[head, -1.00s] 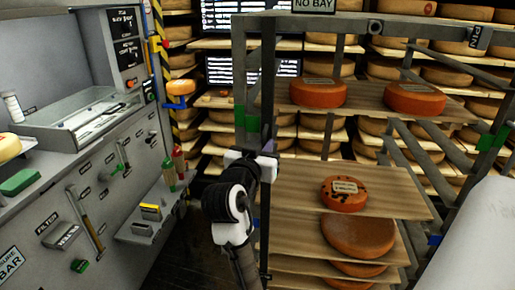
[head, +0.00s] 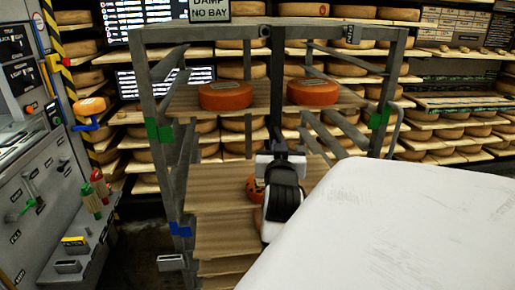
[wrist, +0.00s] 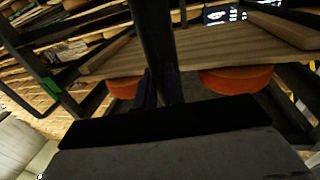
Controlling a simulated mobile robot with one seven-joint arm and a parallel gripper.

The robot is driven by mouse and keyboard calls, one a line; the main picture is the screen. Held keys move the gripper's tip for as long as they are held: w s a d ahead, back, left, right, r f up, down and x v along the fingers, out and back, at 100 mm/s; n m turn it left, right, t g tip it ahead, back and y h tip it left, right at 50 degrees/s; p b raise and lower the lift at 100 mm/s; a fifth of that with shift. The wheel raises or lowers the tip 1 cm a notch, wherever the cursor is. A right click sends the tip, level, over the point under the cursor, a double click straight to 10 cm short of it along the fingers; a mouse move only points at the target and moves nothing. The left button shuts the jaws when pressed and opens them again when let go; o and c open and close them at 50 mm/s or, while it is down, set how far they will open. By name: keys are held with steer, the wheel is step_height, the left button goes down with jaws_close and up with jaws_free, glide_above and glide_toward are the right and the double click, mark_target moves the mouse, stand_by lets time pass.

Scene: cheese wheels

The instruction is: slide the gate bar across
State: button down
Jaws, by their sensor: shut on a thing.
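The gate bar (head: 276,85) is a dark grey upright bar at the front of the metal rack (head: 153,90). It stands near the middle of the rack's front, its top at the top rail; its lower part is hidden behind my arm. My gripper (head: 276,142) is shut on the bar below the upper shelf. In the wrist view the bar (wrist: 153,45) runs up from between the dark fingers (wrist: 158,92).
Orange cheese wheels (head: 225,96) (head: 312,92) sit on the rack's upper shelf, either side of the bar. Another wheel (head: 254,190) is mostly hidden behind my gripper. A grey control panel (head: 40,200) with levers and bottles stands left. Shelves of cheese line the back.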

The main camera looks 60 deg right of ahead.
steer(key=shift+s+d, duration=0.35)
steer(key=shift+s, duration=0.15)
steer(key=c, duration=1.6)
jaws_free()
steer(key=shift+s+d, duration=0.1)
steer(key=shift+d, duration=0.05)
steer(key=b+v, duration=0.3)
steer(key=v, duration=1)
steer(key=shift+s+a, duration=0.2)
steer(key=shift+a, duration=0.15)
